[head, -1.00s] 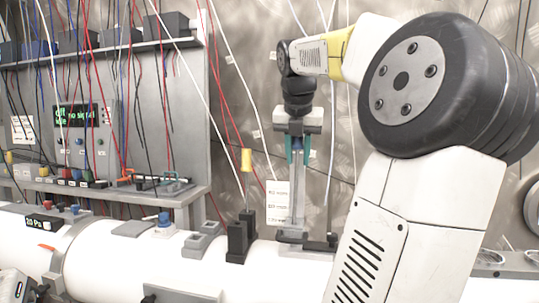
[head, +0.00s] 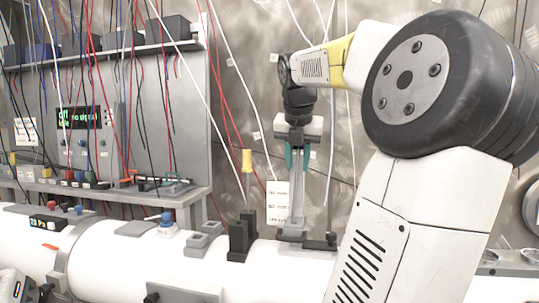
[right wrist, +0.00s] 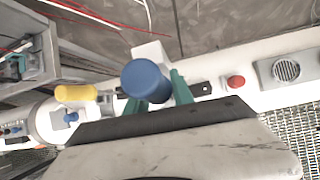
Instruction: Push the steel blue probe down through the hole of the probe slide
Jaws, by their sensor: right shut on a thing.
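My right gripper (head: 297,160) points straight down in the head view, its teal fingers shut on the steel blue probe. The probe's round blue top (right wrist: 146,80) shows between the teal fingers in the right wrist view. In the head view most of the probe is hidden by the fingers. The grey probe slide (head: 297,207) stands upright below the gripper on the white pipe, with a wider foot at its base. The slide's hole cannot be made out, nor how deep the probe sits in it.
A black clamp block with a yellow-handled rod (head: 247,161) stands left of the slide. The white pipe (head: 110,255) carries a blue knob (head: 166,219) and a small gauge (head: 47,222). A grey instrument bench (head: 150,110) stands at left. Thin cables hang all around.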

